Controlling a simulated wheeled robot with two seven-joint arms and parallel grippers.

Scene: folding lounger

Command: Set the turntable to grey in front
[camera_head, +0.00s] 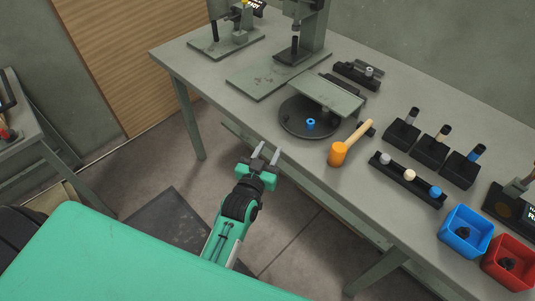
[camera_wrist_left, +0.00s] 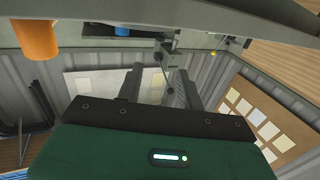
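The turntable (camera_head: 292,124) is a dark round disc on the bench, partly covered by a grey-green plate (camera_head: 328,95). A blue piece (camera_head: 310,123) stands on its open front part. A grey piece (camera_head: 326,113) seems to sit farther back, in the plate's shadow. My left gripper (camera_head: 266,152) is open and empty, below and in front of the bench edge, apart from the turntable. In the left wrist view its two fingers (camera_wrist_left: 160,85) are spread with nothing between them. My right gripper is not in view.
An orange mallet (camera_head: 338,153) lies right of the turntable. A rack with grey, cream and blue knobs (camera_head: 409,177), a blue bin (camera_head: 466,232) and a red bin (camera_head: 511,259) are farther right. A press (camera_head: 296,48) stands behind.

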